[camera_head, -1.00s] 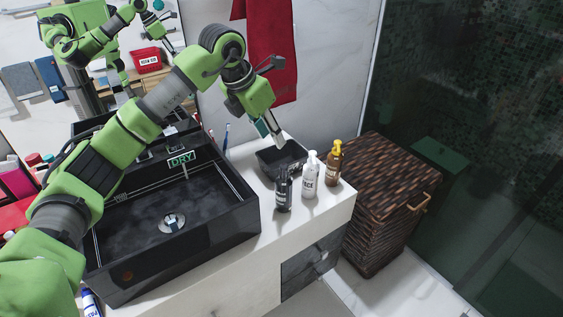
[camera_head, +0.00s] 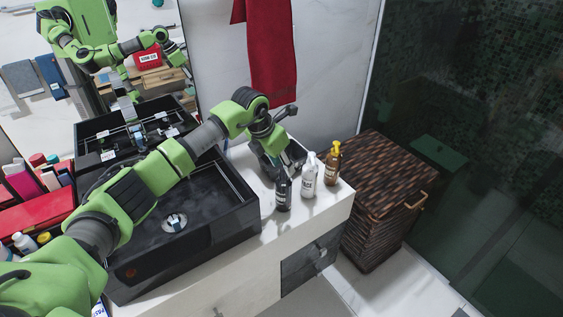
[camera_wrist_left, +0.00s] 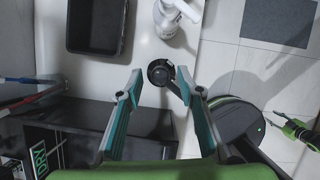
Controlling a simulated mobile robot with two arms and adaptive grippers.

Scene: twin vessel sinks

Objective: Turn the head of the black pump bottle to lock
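The black pump bottle (camera_head: 283,192) stands upright on the white counter, leftmost of a row of three bottles. My left gripper (camera_head: 287,164) is low over it from behind, and its fingers partly hide the pump head. In the left wrist view the pump head (camera_wrist_left: 160,72) shows from above, with its dark nozzle pointing down and right. The left fingertips (camera_wrist_left: 159,84) are apart on either side of the head, with a gap to the left finger; contact on the right is unclear. A small green part of my own body, perhaps my right gripper (camera_wrist_left: 293,128), shows at the right edge.
A white pump bottle (camera_head: 308,176) and an amber bottle with a yellow pump (camera_head: 333,162) stand close on the right. A black tray (camera_wrist_left: 97,25) is behind. The black vessel sink (camera_head: 238,222) is at left, and a wicker hamper (camera_head: 375,215) stands beyond the counter's end.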

